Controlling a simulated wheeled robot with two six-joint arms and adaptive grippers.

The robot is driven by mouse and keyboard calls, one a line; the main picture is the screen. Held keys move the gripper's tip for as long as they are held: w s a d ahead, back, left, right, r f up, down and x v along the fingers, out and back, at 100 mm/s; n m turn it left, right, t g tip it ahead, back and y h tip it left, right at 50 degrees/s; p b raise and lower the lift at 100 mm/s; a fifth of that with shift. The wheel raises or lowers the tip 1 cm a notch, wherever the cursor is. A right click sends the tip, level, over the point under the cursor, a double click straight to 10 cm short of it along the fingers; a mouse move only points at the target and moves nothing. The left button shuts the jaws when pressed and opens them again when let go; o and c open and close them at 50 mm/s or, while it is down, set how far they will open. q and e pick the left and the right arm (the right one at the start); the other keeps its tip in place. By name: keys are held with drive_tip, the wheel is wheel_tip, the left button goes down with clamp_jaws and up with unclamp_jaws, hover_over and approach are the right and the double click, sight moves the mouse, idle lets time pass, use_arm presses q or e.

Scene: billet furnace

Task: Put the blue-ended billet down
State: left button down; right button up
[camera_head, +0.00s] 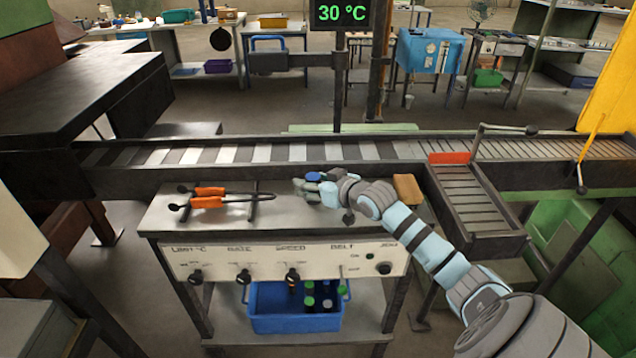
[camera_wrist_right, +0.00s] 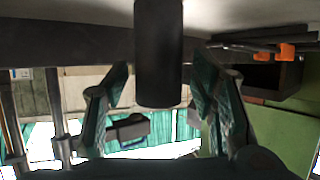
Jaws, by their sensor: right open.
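My right gripper (camera_head: 307,188) is low over the panel-topped table in the head view, reaching in from the right. A small blue round end (camera_head: 313,176) shows at its fingers, apparently the top of the blue-ended billet. In the right wrist view a dark cylinder (camera_wrist_right: 158,55) stands between the two green-padded fingers. The fingers of the gripper (camera_wrist_right: 160,95) are spread, with gaps on both sides of the cylinder. Its blue end is not visible there. In the head view the gripper hides most of the billet. My left gripper is not in view.
Orange-handled tongs (camera_head: 215,200) lie on the table (camera_head: 170,222), left of the gripper. A tan block (camera_head: 407,188) lies to the right. A roller conveyor (camera_head: 270,153) runs behind. A blue crate (camera_head: 295,325) with several coloured-ended billets sits on the shelf below.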

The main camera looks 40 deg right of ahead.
drive_tip(key=p+v, duration=0.2)
drive_tip(key=v, duration=0.4)
drive_tip(key=shift+s+r+p, duration=0.3)
drive_tip(key=shift+r+p, duration=0.05)
drive_tip(key=shift+p, duration=0.05)
drive_tip(key=p+v, duration=0.5)
drive_tip(key=shift+s+f, duration=0.1)
